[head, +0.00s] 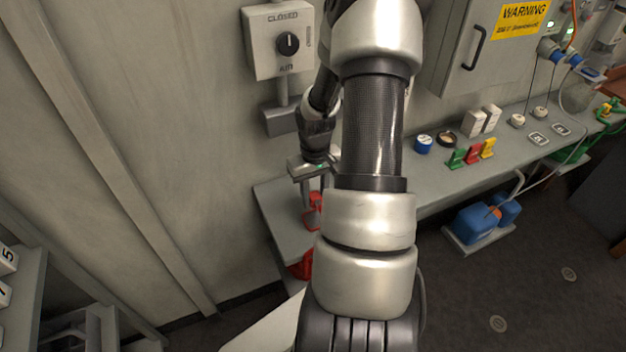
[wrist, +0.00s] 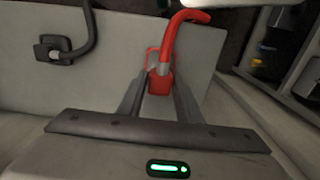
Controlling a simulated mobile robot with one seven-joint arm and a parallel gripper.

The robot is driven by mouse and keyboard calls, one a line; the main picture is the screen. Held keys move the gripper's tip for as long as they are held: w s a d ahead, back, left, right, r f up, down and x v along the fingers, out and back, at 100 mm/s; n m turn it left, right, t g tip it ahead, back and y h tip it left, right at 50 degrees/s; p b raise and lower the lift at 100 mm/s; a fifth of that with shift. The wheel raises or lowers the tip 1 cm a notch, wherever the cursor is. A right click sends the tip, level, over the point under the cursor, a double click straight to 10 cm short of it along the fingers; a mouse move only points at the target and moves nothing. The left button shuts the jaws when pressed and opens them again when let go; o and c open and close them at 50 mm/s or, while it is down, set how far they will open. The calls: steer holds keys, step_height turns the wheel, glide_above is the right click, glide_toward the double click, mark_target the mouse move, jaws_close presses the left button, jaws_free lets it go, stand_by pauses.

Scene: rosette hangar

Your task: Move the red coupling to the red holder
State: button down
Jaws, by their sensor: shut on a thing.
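My gripper (head: 311,190) is over the left end of the grey bench, with its fingers pointing down. It is shut on the red coupling (head: 313,216), which is partly hidden behind my arm. In the wrist view the red coupling (wrist: 159,84) sits between the two fingertips. A grey collar and a curved red hose-like piece (wrist: 181,30) rise from it there. The red holder (head: 472,155) stands on the bench to the right, between a green and a yellow one. It is well apart from my gripper.
The green holder (head: 457,158) and yellow holder (head: 488,148) flank the red one. A blue tin (head: 423,144), a dark round pot (head: 446,139) and white boxes (head: 473,123) stand behind. A wall switch box (head: 281,42) is above my gripper. Another red thing (head: 302,265) shows below the bench edge.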

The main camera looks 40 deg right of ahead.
steer(key=shift+s+f+b, duration=0.15)
steer(key=shift+f+b, duration=0.4)
steer(key=shift+f, duration=0.15)
steer(key=shift+f+b, duration=1.6)
steer(key=shift+f, duration=0.6)
steer(key=shift+f+b, duration=0.4)
steer(key=c, duration=1.2)
jaws_free()
step_height(320, 180, up, 17)
steer(key=shift+r+p, duration=0.2)
steer(key=shift+p, duration=0.15)
